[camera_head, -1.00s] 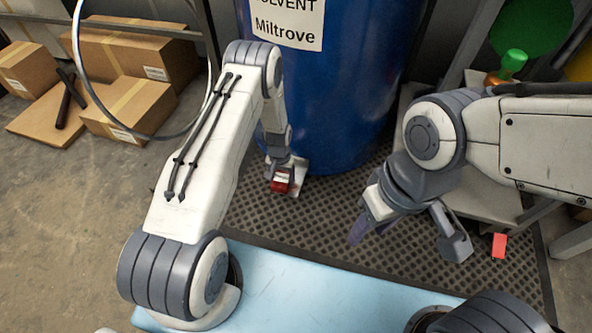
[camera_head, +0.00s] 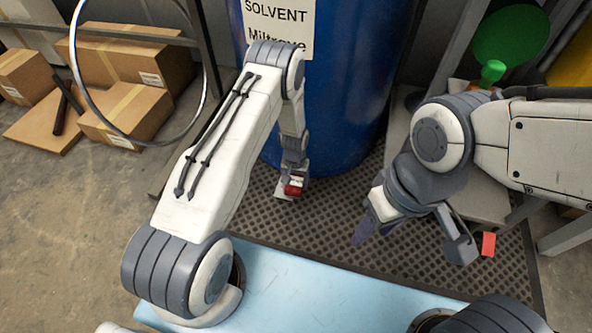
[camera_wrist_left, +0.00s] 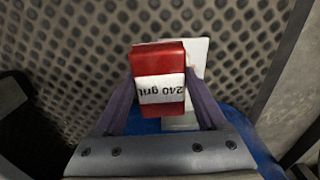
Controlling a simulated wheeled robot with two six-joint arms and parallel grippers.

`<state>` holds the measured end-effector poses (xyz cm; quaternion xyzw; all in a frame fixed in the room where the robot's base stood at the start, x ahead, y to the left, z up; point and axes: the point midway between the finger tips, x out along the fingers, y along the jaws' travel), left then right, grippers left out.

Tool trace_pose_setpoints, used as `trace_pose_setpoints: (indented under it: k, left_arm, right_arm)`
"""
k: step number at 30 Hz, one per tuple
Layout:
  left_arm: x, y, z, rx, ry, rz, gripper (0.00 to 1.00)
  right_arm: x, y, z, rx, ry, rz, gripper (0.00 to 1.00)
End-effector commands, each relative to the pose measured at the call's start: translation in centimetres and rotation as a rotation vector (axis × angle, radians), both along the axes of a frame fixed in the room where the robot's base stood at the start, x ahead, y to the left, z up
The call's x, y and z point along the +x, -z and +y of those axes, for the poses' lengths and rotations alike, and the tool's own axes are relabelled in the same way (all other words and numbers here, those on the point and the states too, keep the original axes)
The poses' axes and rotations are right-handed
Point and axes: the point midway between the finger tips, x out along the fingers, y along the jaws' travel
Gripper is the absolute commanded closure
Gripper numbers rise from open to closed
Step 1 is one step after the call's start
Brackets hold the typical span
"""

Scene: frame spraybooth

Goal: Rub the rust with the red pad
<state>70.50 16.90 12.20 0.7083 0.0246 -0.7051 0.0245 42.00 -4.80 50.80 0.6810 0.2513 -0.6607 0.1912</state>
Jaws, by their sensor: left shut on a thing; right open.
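The red pad (camera_head: 294,188) is in my left gripper (camera_head: 293,181), low in front of the blue drum. In the left wrist view the red pad (camera_wrist_left: 158,60) carries a white "240 grit" label and sits between the two fingers of my left gripper (camera_wrist_left: 160,88). A pale flat piece (camera_head: 282,188) shows just behind and left of the pad; the piece (camera_wrist_left: 199,55) also shows beyond it in the wrist view. I cannot tell whether pad and piece touch. No rust can be made out; the pad may hide it. My right gripper (camera_head: 412,242) is open and empty.
The blue drum (camera_head: 340,90) labelled solvent stands close behind my left gripper. A small red block (camera_head: 488,244) lies right of my right gripper. A dark perforated mat (camera_head: 330,215) covers the floor. Cardboard boxes (camera_head: 130,115) and a metal hoop (camera_head: 110,140) are at left.

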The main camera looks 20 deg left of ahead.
Motion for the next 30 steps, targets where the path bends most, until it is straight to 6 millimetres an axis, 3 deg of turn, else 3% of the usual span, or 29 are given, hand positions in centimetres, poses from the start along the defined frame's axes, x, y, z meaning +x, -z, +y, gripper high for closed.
trace_pose_setpoints:
  k: [16,30]
  left_arm:
    - [-0.1,-5.2,-0.1,0.0,0.002,0.004,0.78]
    - [-0.1,-5.7,-0.1,0.0,0.002,0.004,0.78]
  right_arm:
    - [0.0,-4.7,0.0,0.0,0.0,0.0,0.5]
    - [0.0,-5.1,0.0,0.0,0.0,0.0,0.5]
